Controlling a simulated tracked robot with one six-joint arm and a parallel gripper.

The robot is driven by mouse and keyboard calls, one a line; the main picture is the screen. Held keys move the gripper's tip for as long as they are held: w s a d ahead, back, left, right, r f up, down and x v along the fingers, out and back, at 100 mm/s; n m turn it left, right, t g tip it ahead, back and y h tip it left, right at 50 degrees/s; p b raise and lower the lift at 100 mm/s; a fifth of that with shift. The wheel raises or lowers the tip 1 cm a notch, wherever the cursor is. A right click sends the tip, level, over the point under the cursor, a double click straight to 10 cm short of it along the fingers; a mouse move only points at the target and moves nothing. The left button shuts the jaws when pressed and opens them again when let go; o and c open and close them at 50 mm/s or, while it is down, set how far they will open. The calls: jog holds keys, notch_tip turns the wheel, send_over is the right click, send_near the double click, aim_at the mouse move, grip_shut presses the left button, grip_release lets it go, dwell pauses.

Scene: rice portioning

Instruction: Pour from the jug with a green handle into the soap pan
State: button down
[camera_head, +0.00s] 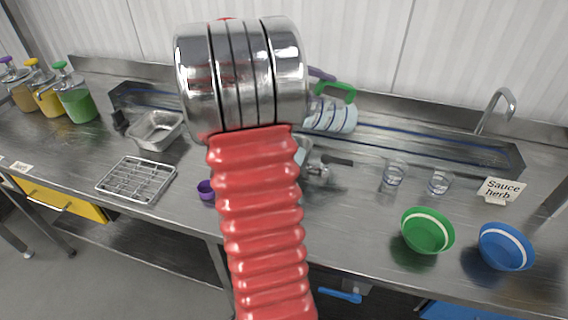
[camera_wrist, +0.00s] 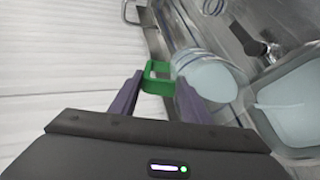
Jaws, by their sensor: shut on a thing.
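The jug (camera_head: 338,118) has a clear body and a green handle (camera_head: 341,90). It shows behind my arm in the head view, and its pale body (camera_wrist: 208,76) shows in the wrist view. My gripper (camera_wrist: 158,88) is shut on the green handle, a purple finger on each side. In the head view my red arm hides most of the gripper; a purple finger shows beside the handle. A pan with pale blue contents (camera_wrist: 292,108) is to the right of the jug in the wrist view, apart from it. In the head view my arm mostly hides that pan.
A small metal pan with a dark handle (camera_head: 318,168) stands near the arm. Two glasses (camera_head: 394,173), a green bowl (camera_head: 428,232), a blue bowl (camera_head: 506,247) and a sign (camera_head: 501,190) stand right. A wire rack (camera_head: 137,180), a steel tray (camera_head: 156,131) and coloured jars (camera_head: 76,102) stand left.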

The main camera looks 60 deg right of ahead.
jog(key=shift+w+a+f+g, duration=0.1)
jog(key=shift+w+a+g, duration=0.1)
jog(key=shift+w+g, duration=0.1)
dwell(0.4)
jog(key=shift+w+a+f+g+h, duration=0.4)
jog(key=shift+w+a+f+h, duration=0.2)
jog(key=shift+w+a+f, duration=0.3)
dwell(0.3)
jog(key=shift+w+a+f, duration=0.2)
jog(key=shift+w, duration=0.25)
jog(key=shift+w+a+f+g+h, duration=0.3)
jog(key=shift+g+h, duration=0.1)
jog(key=shift+g, duration=0.1)
jog(key=s+d+r+t+y, duration=0.1)
jog(key=s, duration=0.1)
jog(key=s+d+r+t, duration=0.1)
jog(key=d+r, duration=0.1)
jog(key=shift+s+y, duration=0.35)
jog(key=shift+y, duration=0.05)
